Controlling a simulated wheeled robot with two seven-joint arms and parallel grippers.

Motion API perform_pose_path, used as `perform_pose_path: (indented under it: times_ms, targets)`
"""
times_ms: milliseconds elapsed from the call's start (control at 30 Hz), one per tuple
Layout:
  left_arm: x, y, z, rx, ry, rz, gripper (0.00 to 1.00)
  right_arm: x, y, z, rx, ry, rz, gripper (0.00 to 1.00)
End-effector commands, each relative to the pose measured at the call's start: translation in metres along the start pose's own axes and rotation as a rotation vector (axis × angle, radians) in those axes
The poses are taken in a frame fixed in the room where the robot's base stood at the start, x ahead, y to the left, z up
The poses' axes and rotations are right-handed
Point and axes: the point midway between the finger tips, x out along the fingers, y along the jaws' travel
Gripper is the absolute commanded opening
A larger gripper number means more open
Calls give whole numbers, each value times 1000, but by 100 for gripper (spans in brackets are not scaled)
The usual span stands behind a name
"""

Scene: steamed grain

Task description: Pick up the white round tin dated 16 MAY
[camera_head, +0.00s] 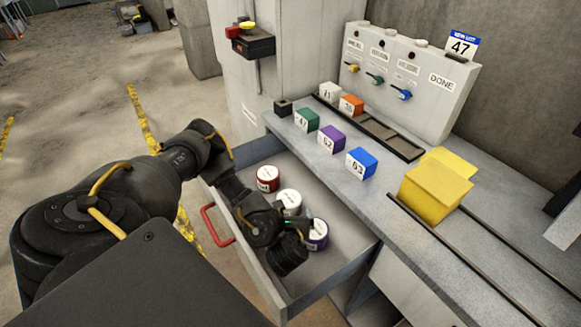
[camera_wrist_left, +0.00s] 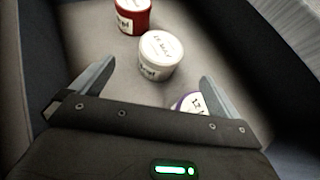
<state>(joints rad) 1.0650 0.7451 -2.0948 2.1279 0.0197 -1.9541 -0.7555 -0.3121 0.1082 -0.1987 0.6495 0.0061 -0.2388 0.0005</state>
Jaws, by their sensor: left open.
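The white round tin (camera_head: 290,201) stands upright in the open drawer, between a red tin (camera_head: 267,178) and a purple tin (camera_head: 317,234). In the left wrist view the white tin (camera_wrist_left: 160,55) shows blurred dark print on its lid; I cannot read the date for sure. My left gripper (camera_head: 290,228) is inside the drawer. Its two fingers (camera_wrist_left: 152,85) are spread apart, with the white tin just beyond and between their tips, not touched. The red tin (camera_wrist_left: 132,15) is farther off, and the purple tin (camera_wrist_left: 190,103) is partly hidden behind the gripper. My right gripper is not in view.
The drawer (camera_head: 345,262) has a red handle (camera_head: 217,226) and walls close around my gripper. On the counter above stand green (camera_head: 307,119), purple (camera_head: 331,138) and blue (camera_head: 362,162) blocks, and a yellow box (camera_head: 435,185). A panel (camera_head: 410,75) with knobs stands behind.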

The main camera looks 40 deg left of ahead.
Motion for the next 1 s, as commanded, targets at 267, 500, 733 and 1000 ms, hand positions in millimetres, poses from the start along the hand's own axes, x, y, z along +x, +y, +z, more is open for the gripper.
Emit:
perform_pose_path:
  times_ms: [267,500,733,1000]
  targets:
    - [40,-1,1,0,-4,1,100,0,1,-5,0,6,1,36]
    - [54,-2,0,2,-1,-3,100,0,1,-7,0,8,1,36]
    - [73,-4,-2,3,-3,-2,100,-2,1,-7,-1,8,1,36]
    - [104,-4,-5,1,0,-2,100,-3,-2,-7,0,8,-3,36]
